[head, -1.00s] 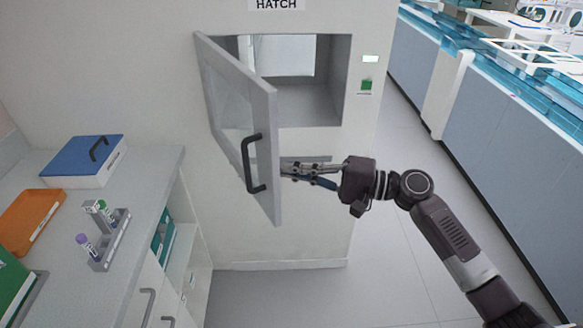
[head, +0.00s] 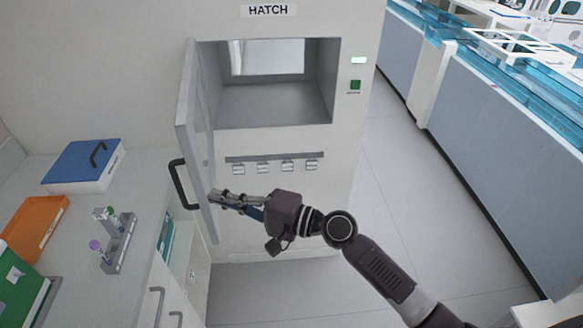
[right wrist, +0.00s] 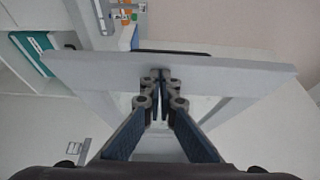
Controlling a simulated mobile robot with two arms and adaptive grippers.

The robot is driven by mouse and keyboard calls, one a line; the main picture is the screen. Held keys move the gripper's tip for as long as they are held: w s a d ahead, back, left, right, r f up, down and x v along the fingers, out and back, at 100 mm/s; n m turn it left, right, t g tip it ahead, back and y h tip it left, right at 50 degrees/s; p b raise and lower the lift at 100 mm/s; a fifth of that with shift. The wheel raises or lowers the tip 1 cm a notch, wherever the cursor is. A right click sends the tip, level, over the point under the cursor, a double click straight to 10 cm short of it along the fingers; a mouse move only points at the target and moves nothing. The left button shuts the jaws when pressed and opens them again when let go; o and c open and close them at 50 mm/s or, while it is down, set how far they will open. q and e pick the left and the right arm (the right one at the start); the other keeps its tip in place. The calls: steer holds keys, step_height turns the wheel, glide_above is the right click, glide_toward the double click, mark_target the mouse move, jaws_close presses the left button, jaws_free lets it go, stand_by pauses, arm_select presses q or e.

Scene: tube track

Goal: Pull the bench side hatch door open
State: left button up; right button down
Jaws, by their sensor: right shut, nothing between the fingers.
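The hatch door (head: 197,150) stands swung wide open on its left-side hinge in the head view, showing nearly edge-on. Its dark handle (head: 180,185) is on the outer face, to the left. The hatch opening (head: 270,100) is uncovered and looks empty. My right gripper (head: 212,196) is shut and empty at the door's free edge, on its inner side, not on the handle. In the right wrist view the shut fingertips (right wrist: 158,76) are at the door (right wrist: 220,72); I cannot tell if they touch. My left gripper is out of view.
A bench at left holds a blue-lidded box (head: 85,165), an orange tray (head: 35,222), a tube rack (head: 118,243) and a green item (head: 20,290). A hook rail (head: 275,157) is below the opening. The floor (head: 400,200) at right is clear.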

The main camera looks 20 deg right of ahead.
mark_target(184, 204)
steer(key=shift+w+a+p, duration=0.2)
steer(key=shift+a+p, duration=0.15)
steer(key=shift+a, duration=1.7)
steer(key=shift+w+a+p, duration=0.15)
steer(key=shift+a+p, duration=0.2)
steer(key=shift+a, duration=1.7)
steer(key=shift+d, duration=0.1)
